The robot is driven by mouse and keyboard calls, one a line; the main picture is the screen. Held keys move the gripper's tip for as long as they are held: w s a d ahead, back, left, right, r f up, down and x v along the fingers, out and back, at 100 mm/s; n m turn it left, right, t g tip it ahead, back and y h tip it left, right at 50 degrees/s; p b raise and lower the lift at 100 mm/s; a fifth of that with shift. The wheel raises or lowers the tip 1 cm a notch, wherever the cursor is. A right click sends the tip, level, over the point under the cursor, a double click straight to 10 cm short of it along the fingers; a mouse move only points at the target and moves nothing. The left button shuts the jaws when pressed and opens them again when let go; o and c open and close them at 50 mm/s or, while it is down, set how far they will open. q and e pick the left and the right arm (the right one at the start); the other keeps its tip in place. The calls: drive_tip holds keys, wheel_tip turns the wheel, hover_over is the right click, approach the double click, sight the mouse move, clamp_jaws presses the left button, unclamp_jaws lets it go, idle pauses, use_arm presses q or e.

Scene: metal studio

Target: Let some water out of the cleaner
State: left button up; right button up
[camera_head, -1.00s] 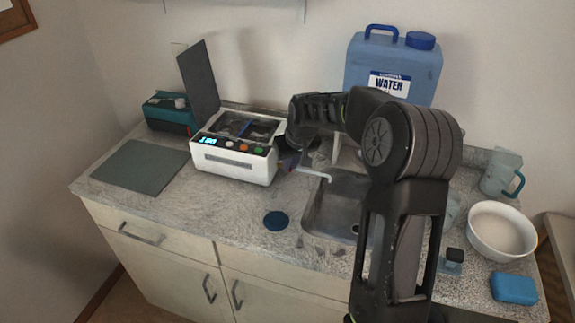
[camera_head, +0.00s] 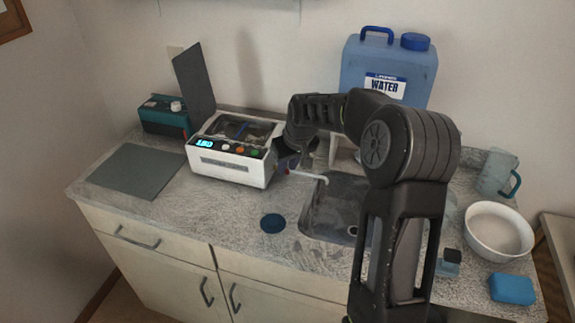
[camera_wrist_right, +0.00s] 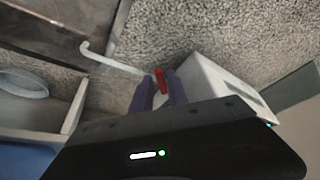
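The cleaner (camera_head: 232,167) is a white box with a lit blue display, coloured buttons and a raised dark lid, standing on the counter. A white spout (camera_head: 311,176) runs from its right side to above the sink (camera_head: 330,225); it also shows in the right wrist view (camera_wrist_right: 108,60). A red valve handle (camera_wrist_right: 161,80) sits where the spout meets the cleaner. My right gripper (camera_wrist_right: 161,88) has its two fingers on either side of this handle, with a narrow gap showing; contact is unclear. My forearm hides part of the sink. My left gripper is out of view.
A blue water canister (camera_head: 388,70) stands at the back. A white bowl (camera_head: 498,230), a clear jug (camera_head: 497,172) and a blue sponge (camera_head: 512,289) are at the right. A grey mat (camera_head: 136,170) lies left of the cleaner, and a dark blue disc (camera_head: 273,223) lies in front.

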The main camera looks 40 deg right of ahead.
drive_tip(key=b+v, duration=0.1)
drive_tip(key=v, duration=0.6)
drive_tip(key=shift+r, duration=0.3)
drive_tip(key=shift+s, duration=0.15)
drive_tip(key=shift+o, duration=0.6)
drive_tip(key=shift+f, duration=0.1)
drive_tip(key=shift+o, duration=0.8)
drive_tip(key=f+b, duration=0.1)
drive_tip(key=b, duration=0.1)
drive_tip(key=d+f+b, duration=0.1)
drive_tip(key=f+b, duration=0.1)
drive_tip(key=b, duration=0.1)
drive_tip(key=shift+d, duration=0.2)
drive_tip(key=r+b, duration=0.1)
drive_tip(key=a+r+b, duration=0.1)
drive_tip(key=r, duration=0.1)
drive_tip(key=shift+a+r, duration=0.1)
drive_tip(key=shift+a, duration=0.1)
